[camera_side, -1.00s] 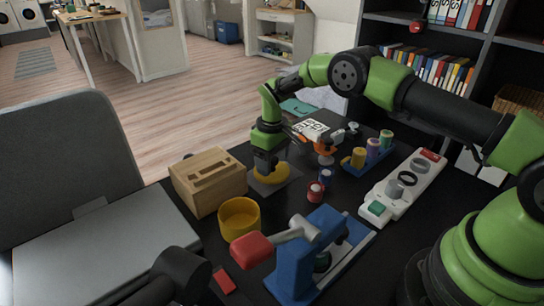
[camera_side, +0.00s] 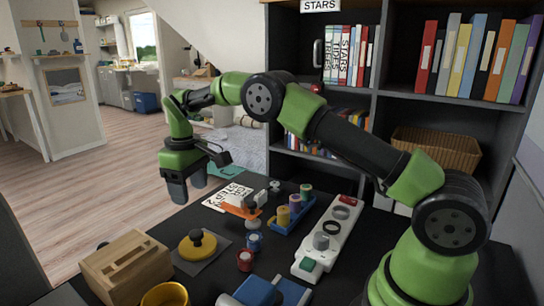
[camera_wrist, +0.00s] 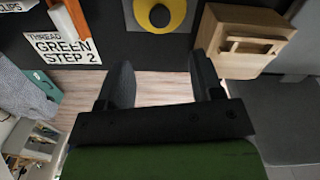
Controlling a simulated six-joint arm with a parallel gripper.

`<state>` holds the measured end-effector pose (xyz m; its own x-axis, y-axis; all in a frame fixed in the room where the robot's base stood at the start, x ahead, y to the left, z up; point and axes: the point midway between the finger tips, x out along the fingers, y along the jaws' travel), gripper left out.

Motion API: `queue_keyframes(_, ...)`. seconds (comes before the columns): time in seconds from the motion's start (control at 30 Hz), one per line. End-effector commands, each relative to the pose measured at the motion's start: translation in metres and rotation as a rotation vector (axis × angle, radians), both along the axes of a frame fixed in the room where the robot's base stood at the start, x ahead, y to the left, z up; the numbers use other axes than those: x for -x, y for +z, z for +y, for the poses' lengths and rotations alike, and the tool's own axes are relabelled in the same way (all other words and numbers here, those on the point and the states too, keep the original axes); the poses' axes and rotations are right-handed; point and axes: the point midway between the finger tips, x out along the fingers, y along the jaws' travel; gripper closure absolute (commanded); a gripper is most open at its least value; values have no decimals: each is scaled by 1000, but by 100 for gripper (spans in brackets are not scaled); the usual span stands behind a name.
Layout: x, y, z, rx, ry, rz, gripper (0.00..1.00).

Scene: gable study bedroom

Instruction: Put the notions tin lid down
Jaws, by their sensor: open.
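The yellow round lid (camera_side: 194,247) with its knob lies flat on a grey square pad (camera_side: 191,268) in the side view. In the wrist view the yellow lid (camera_wrist: 175,22) shows at the top edge, partly cut off, with a dark round centre. An open yellow round tin (camera_side: 165,293) stands in front of it, cut by the bottom edge of the side view. My gripper (camera_side: 186,192) is open and empty, raised behind the lid and clear of it. In the wrist view the fingers of my gripper (camera_wrist: 161,75) are apart with only floor between them.
A wooden box (camera_side: 127,267) stands left of the pad. A printed card (camera_side: 226,196), an orange-and-white tool (camera_side: 240,209), small spools (camera_side: 245,260) and a blue tray of spools (camera_side: 290,218) are to the right. A white holder strip (camera_side: 328,240) lies farther right.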

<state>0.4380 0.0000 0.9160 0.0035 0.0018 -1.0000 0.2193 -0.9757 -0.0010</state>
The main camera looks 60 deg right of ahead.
Motion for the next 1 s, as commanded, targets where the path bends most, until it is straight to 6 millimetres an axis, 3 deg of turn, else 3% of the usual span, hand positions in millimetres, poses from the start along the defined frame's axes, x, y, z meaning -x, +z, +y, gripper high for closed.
queue_keyframes(0.13, 8, 35, 2, -14, -34, -48, 40)
queue_keyframes(0.27, 32, 88, 7, -46, -97, -124, 40)
queue_keyframes(0.4, 74, 138, 11, -89, -180, -215, 40)
queue_keyframes(0.53, 122, 171, 16, -136, -259, -297, 40)
queue_keyframes(0.73, 202, 190, 22, -221, -384, -416, 40)
queue_keyframes(0.9, 259, 180, 25, -294, -481, -500, 40)
queue_keyframes(1.0, 279, 171, 26, -324, -520, -532, 40)
